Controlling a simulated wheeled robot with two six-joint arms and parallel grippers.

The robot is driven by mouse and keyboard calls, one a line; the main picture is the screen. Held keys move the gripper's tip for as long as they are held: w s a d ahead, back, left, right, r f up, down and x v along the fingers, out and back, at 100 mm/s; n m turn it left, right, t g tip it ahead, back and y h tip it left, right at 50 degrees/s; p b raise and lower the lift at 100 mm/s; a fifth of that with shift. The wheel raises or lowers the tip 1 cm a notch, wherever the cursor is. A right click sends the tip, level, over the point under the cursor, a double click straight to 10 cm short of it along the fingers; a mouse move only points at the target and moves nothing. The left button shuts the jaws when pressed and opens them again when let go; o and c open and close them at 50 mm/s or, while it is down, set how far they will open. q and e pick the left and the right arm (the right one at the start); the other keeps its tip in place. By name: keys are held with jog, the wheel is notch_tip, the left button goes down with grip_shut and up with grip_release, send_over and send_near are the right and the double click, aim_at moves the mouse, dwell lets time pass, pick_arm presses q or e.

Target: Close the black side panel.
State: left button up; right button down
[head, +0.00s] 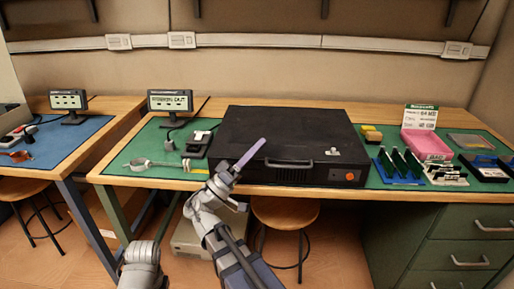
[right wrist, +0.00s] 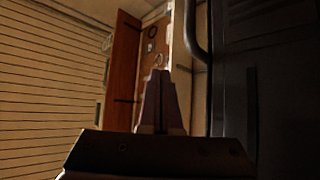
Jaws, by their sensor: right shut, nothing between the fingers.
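A wide black case (head: 280,125) lies flat on the green mat, with a handle (head: 289,163) and an orange button (head: 349,177) on its front face. I see no open gap at its upper black face, and I cannot tell a separate side panel from the case body. My right gripper (head: 254,150) is shut and empty, its purple-grey fingers in front of the left part of the case's front. In the right wrist view its fingertips (right wrist: 159,82) are together, with the dark case (right wrist: 265,85) to their right. The left gripper is out of view.
Left of the case are a small display (head: 170,101), a grey clamp-like tool (head: 150,163) and small parts. To the right are a pink box (head: 426,146), blue racks (head: 398,168) and trays. A stool (head: 286,212) stands under the front edge.

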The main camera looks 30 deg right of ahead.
jog(key=shift+s+f+b, duration=0.1)
jog(key=shift+f+b, duration=0.2)
jog(key=shift+f, duration=0.25)
jog(key=b+v, duration=0.4)
jog(key=v, duration=0.4)
dwell(0.4)
